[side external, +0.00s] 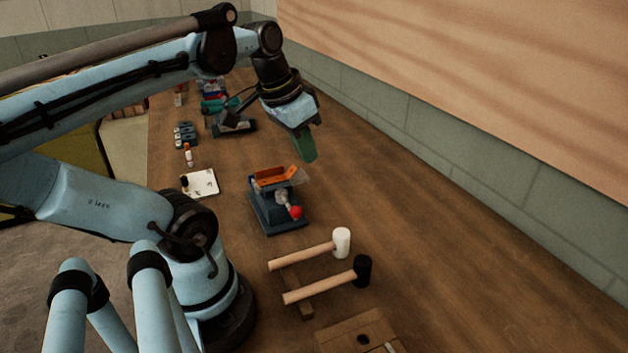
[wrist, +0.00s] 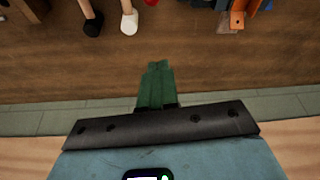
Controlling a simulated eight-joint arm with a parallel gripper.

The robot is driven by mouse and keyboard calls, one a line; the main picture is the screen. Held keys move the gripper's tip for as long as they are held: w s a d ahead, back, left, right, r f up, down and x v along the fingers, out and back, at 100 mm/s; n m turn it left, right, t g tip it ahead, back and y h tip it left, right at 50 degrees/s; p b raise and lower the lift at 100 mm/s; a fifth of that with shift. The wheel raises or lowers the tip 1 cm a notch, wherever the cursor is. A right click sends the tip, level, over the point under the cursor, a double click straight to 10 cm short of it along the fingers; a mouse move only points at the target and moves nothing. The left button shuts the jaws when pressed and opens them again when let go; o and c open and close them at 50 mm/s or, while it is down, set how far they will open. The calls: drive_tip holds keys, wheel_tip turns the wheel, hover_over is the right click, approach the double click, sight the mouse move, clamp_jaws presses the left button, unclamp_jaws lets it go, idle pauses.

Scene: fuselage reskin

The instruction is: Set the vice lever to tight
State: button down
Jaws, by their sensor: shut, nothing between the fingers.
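The vice (side external: 275,209) stands on the wooden bench in the middle of the side view, a dark blue-grey body with orange jaws on top. Its lever ends in a red knob (side external: 295,212) on the side toward the mallets. In the wrist view the red knob (wrist: 151,2) is cut by the top edge, and an orange part of the vice (wrist: 238,18) shows at the top right. My gripper (side external: 307,158) has green fingers, which look closed together and empty. It hangs above the bench, beyond the vice and apart from it. The fingers also show in the wrist view (wrist: 158,68).
A white-headed mallet (side external: 341,243) and a black-headed mallet (side external: 361,271) lie on a wooden rest near the vice. A wooden block with a hole (side external: 345,338) is at the front. A white tray (side external: 204,183) lies left of the vice. The bench toward the wall is clear.

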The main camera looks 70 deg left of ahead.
sight(288, 203)
wheel_tip(288, 203, down, 10)
drive_tip(key=shift+s, duration=0.3)
idle(0.8)
drive_tip(key=shift+d, duration=0.1)
idle(0.4)
